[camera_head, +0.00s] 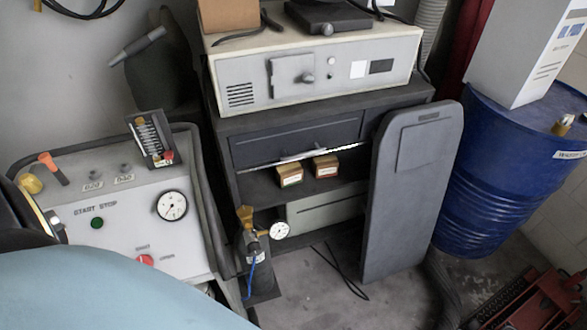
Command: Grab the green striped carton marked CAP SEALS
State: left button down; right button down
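I cannot make out a green striped carton marked CAP SEALS. Two small brown-topped cartons, a left one (290,175) and a right one (326,166), sit side by side on the dark cabinet's open shelf. Their pale fronts carry small reddish marks, too small to read. A white carton (525,50) with blue lettering stands on the blue drum (490,190) at the right; no green stripes show on it. Neither of my grippers is in view.
The dark cabinet (250,190) bears a pale instrument (315,75). A grey panel (410,190) stands upright at the cabinet's right front. A control console (120,225) is at the left. A teal surface (110,290) fills the lower left. Some floor (320,300) is bare.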

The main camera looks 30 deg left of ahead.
aim_at(287, 174)
jog(key=z, duration=1.4)
jog(key=i, duration=0.7)
jog(key=u, duration=2.6)
